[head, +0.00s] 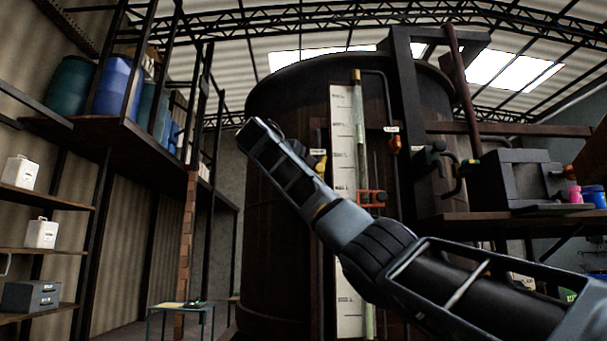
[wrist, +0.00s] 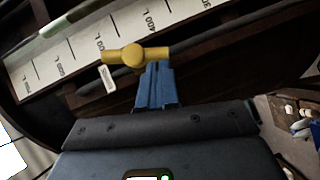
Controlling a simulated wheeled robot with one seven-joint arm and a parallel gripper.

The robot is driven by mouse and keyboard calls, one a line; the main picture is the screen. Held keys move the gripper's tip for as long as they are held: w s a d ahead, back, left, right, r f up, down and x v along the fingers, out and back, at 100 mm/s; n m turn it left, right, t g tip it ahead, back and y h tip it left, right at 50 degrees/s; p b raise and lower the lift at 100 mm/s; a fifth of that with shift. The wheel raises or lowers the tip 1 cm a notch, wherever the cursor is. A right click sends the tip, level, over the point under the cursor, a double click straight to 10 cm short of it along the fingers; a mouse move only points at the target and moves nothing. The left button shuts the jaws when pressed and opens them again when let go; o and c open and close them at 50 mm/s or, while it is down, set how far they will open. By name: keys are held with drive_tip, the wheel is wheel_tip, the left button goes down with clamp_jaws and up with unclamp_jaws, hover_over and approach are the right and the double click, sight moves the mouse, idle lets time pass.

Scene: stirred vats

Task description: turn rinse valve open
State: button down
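A yellow valve (wrist: 124,56) with a round hub and a short lever shows in the wrist view, in front of the vat's white scale. A small white tag (wrist: 107,78) hangs beside it; I cannot read its text. The blue fingers of my gripper (wrist: 157,66) are together, with only a thin line between them. Their tips are right at the lever's right part; I cannot tell whether they touch it. In the head view the yellow valve (head: 320,164) is partly hidden behind my arm, and my fingers cannot be made out.
The big dark vat (head: 275,230) carries a tall white scale (head: 345,255). A red-orange valve (head: 394,144) with a tag sits right of the scale, and an orange bracket (head: 371,197) crosses the sight tube. A grey box (head: 518,178) stands on the right shelf.

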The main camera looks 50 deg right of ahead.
drive_tip(key=shift+s+d+f+n+h+b, duration=0.15)
drive_tip(key=shift+f+n+h+b, duration=0.2)
drive_tip(key=shift+n, duration=0.2)
drive_tip(key=shift+s+d+f+n+h+b, duration=0.1)
drive_tip(key=shift+f+n+h+b, duration=0.1)
drive_tip(key=shift+n+h+b, duration=0.25)
drive_tip(key=shift+r, duration=0.1)
